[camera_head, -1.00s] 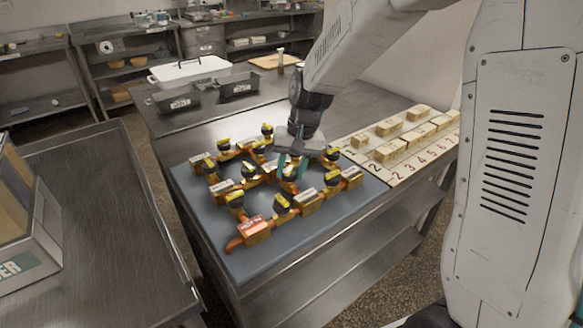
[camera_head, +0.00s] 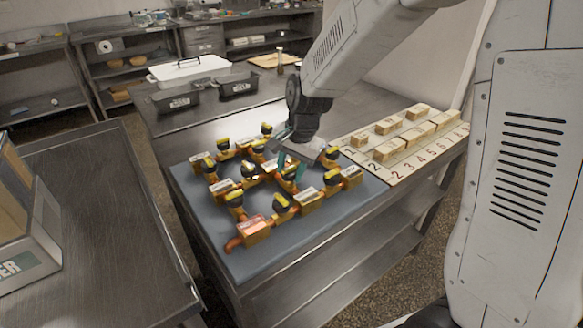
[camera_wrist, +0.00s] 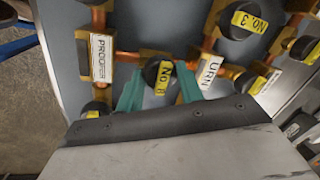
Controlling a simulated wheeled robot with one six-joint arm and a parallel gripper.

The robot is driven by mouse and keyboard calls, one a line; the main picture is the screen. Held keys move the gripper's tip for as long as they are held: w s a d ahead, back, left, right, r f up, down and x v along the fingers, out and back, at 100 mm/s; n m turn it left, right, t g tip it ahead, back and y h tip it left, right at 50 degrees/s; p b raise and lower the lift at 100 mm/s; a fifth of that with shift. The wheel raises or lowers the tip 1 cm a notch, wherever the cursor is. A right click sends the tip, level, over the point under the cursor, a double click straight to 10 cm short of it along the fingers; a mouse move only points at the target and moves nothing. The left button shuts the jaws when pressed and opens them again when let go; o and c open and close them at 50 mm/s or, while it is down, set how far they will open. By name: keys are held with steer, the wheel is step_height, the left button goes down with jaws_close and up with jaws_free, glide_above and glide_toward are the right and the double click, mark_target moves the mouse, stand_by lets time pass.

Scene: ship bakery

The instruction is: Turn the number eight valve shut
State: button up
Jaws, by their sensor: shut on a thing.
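The number eight valve (camera_wrist: 160,72) has a round black knob with a yellow strip lettered "No. 8", which runs steeply down the wrist view. My gripper (camera_wrist: 160,88) has its teal fingers on either side of this knob and is shut on it. In the head view my gripper (camera_head: 289,170) reaches down into the middle of the valve assembly, and its hand hides most of that knob. The valve sits on copper-coloured pipe between a block labelled "PROOFER" (camera_wrist: 102,58) and one whose label ends in "URN" (camera_wrist: 209,72).
Several similar knobs crowd round, including number three (camera_wrist: 249,20). The pipework stands on a blue-grey mat (camera_head: 270,262). A numbered board (camera_head: 398,176) with wooden blocks lies to the right.

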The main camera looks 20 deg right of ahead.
stand_by(0.3)
steer(key=o, duration=1)
steer(key=r, duration=0.5)
steer(key=s+d+r, duration=0.1)
steer(key=r, duration=0.1)
steer(key=shift+r, duration=0.35)
steer(key=s+d+r+n, duration=0.2)
steer(key=s+n, duration=0.1)
steer(key=s, duration=0.6)
steer(key=s+d+r+n+h, duration=0.1)
steer(key=s+d+r+n, duration=0.1)
steer(key=s, duration=0.7)
steer(key=s+d+r+n, duration=0.2)
steer(key=s+n, duration=0.2)
steer(key=s, duration=0.5)
steer(key=shift+s+d+r+h, duration=0.2)
steer(key=shift+s+d+h, duration=0.05)
steer(key=shift+d+h, duration=0.1)
